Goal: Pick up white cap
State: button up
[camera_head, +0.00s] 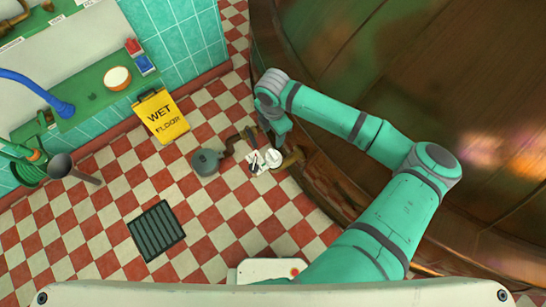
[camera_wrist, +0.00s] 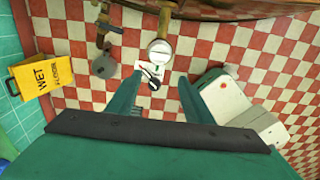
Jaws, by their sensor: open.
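A round white cap-like piece (camera_head: 274,157) is near the foot of the big copper vessel, beside a brass pipe end. In the wrist view the white round piece (camera_wrist: 160,49) is beyond my fingertips, near the top middle. A smaller white piece with dark parts (camera_head: 256,164) is just left of it; it also shows in the wrist view (camera_wrist: 150,74), in line with the gap between my fingers. I cannot tell for sure which piece is the cap. My gripper (camera_wrist: 159,78) is open, with nothing seen held between its fingers, above and short of the round piece.
The copper vessel (camera_head: 450,60) closes off the right side. A grey round can (camera_head: 206,162) with a brown pipe stands to the left. A yellow wet floor sign (camera_head: 160,115) and a dark floor grate (camera_head: 157,231) are farther left. Checkered floor between them is clear.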

jog(key=shift+f, duration=0.3)
